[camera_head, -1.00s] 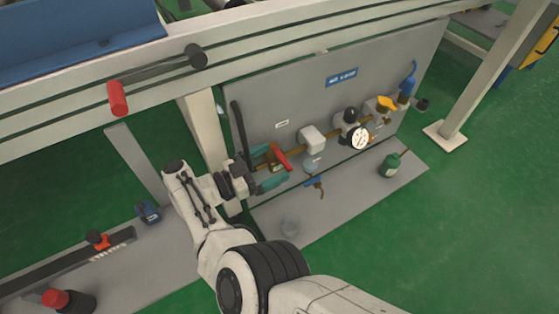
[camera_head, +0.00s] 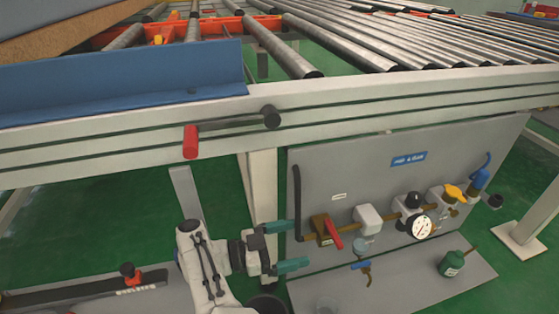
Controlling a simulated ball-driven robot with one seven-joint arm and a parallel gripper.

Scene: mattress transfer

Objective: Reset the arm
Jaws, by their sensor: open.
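My gripper (camera_head: 290,247) is in the lower middle of the head view, with its two green fingers spread apart. Nothing is between them. It points right, toward the grey panel (camera_head: 350,180). A valve with a red lever (camera_head: 333,231) on the panel's brass pipe lies just right of the fingertips. The fingers look apart from the valve, though the depth gap is hard to judge. My white arm comes up from the bottom edge, and its lower part is out of frame.
A pressure gauge (camera_head: 422,227), a yellow-handled valve (camera_head: 455,192) and a blue valve (camera_head: 479,178) sit along the pipe. A green bottle (camera_head: 451,263) stands on the grey base plate. A crank with a red handle (camera_head: 190,142) juts from the conveyor frame (camera_head: 350,118) above.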

